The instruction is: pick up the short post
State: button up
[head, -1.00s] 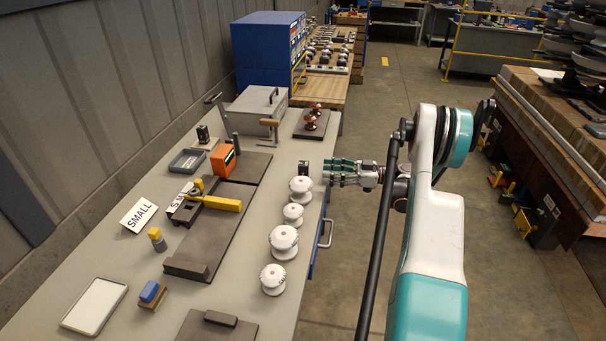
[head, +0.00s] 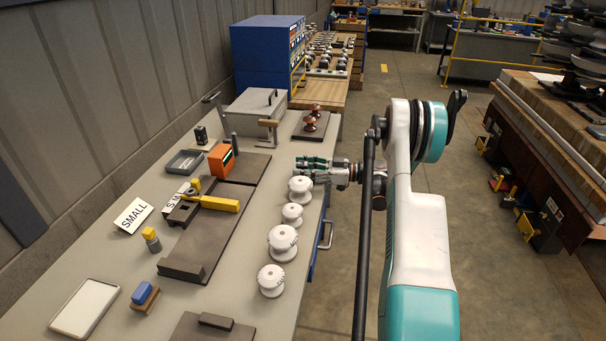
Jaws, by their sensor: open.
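A row of white ribbed insulator posts stands along the table's right edge. The farthest post (head: 300,188) is just in front of my gripper. A smaller post (head: 292,214) comes nearer, then two wider ones, a third post (head: 282,242) and the nearest post (head: 271,280). I cannot tell for sure which one is the short post. My gripper (head: 299,168) is open, with its fingers pointing left over the table edge, beyond and slightly above the farthest post. Nothing shows held between its fingers. What is directly behind the fingers is hidden.
The grey table (head: 110,262) holds a dark plate with a yellow tool (head: 220,204), an orange block (head: 222,159), a "SMALL" card (head: 133,215) and a white tray (head: 86,307). Reddish-brown insulators (head: 311,120) stand farther back.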

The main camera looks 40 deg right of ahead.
grip_shut()
jog(key=shift+r, duration=0.1)
